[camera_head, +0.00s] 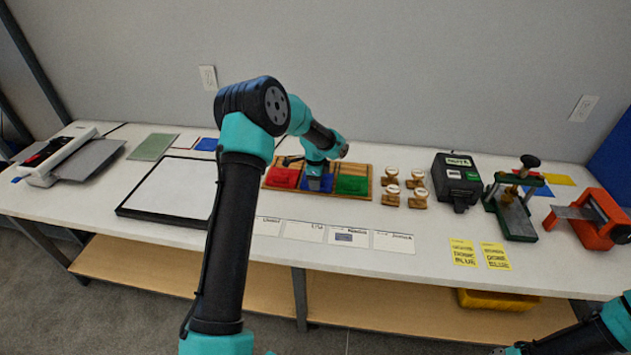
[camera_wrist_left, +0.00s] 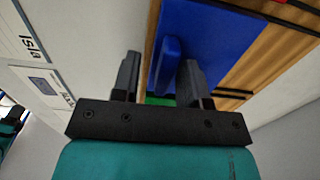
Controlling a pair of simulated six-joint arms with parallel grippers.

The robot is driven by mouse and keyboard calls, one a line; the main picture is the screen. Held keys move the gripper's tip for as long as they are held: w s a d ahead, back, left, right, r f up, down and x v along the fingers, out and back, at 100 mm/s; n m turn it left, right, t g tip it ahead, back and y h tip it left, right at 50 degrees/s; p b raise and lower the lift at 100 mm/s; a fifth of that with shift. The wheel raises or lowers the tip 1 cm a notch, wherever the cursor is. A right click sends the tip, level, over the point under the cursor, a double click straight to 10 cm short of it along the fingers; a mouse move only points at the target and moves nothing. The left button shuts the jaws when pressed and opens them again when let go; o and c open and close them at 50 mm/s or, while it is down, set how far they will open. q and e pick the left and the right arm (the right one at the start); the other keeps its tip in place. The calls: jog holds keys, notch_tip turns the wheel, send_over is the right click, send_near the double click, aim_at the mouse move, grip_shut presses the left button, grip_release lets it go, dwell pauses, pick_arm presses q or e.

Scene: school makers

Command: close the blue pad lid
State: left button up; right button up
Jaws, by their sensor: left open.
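The wooden pad tray (camera_head: 369,178) holds a red pad (camera_head: 282,178), a blue pad (camera_head: 316,184) and a green pad (camera_head: 352,185). My left gripper (camera_head: 318,165) is over the blue pad in the middle and partly hides it. In the left wrist view, a blue panel (camera_wrist_left: 212,38) with a raised blue bar (camera_wrist_left: 168,62) shows close up. My left gripper (camera_wrist_left: 160,78) is open, and the bar lies between its two fingers. I cannot tell whether the fingers touch it, nor the lid's exact angle.
Several wooden stamps (camera_head: 390,195) stand right of the tray. A black box (camera_head: 456,180) and a green press (camera_head: 512,210) stand further right. Labelled cards (camera_head: 348,237) lie in front of the tray. A black-framed white board (camera_head: 170,190) lies to the left.

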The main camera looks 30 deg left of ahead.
pick_arm(q)
notch_tip(320, 180, up, 17)
jog(key=shift+r, duration=0.2)
dwell(0.5)
